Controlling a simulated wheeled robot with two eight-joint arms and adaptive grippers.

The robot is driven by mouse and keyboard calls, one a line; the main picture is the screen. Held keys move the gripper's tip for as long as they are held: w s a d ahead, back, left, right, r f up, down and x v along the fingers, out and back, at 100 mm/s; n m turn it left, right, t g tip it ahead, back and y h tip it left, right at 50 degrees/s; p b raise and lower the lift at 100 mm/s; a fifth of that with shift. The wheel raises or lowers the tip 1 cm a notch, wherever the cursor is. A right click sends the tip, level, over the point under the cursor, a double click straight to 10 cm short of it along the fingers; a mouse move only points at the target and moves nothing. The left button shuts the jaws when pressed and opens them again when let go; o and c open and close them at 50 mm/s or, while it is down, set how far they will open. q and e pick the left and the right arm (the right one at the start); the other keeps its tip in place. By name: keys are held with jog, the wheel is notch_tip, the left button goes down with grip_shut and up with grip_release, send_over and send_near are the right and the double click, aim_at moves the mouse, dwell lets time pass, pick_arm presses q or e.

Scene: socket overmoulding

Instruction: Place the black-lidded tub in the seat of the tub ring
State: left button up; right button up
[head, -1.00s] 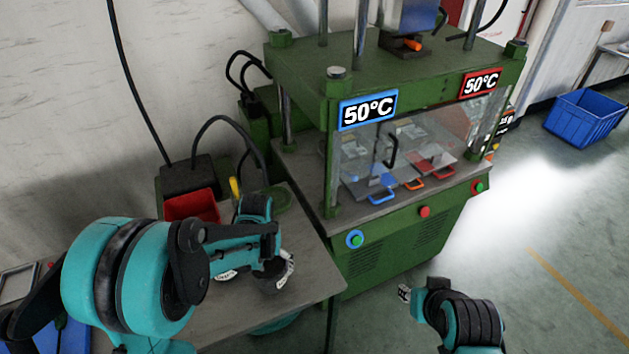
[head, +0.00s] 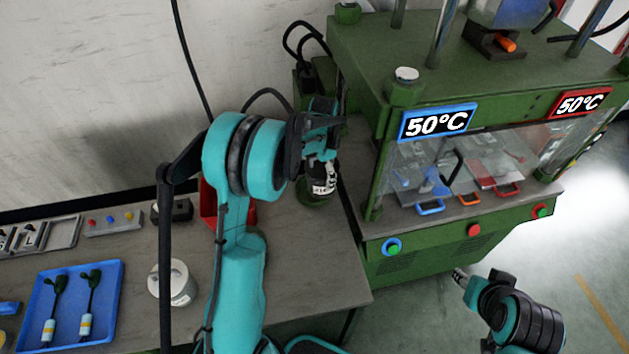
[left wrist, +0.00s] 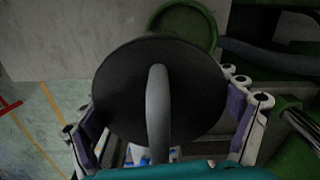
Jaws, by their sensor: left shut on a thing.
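My left gripper (head: 322,160) is shut on the black-lidded tub. In the left wrist view the round black lid (left wrist: 115,85), with a grey bar across it, sits between the finger pads and hides most of the tub body. In the head view the arm and fingers partly cover the tub (head: 324,180). The round green tub ring (left wrist: 186,20) shows empty beyond the lid in the left wrist view. In the head view the ring (head: 315,201) is partly hidden below the gripper. I cannot tell the height gap. My right gripper (head: 460,276) is small, away over the floor.
A green press (head: 440,250) stands right of the ring. A red bin (head: 208,205) is left of the ring, partly behind my arm. A white can (head: 173,284) and a blue tray (head: 68,290) with two tools are on the table (head: 325,270). The front right tabletop is clear.

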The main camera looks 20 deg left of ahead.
pick_arm(q)
jog(key=a, duration=0.1)
jog(key=w+a+f, duration=0.2)
jog(key=shift+a+f+b, duration=0.25)
jog(key=shift+a+b, duration=0.1)
jog(key=shift+w+f+b, duration=0.1)
jog(key=shift+f+b, duration=0.45)
jog(key=shift+f, duration=1.45)
jog(key=shift+f, duration=0.1)
jog(key=o, duration=1.4)
jog(key=shift+o, duration=0.2)
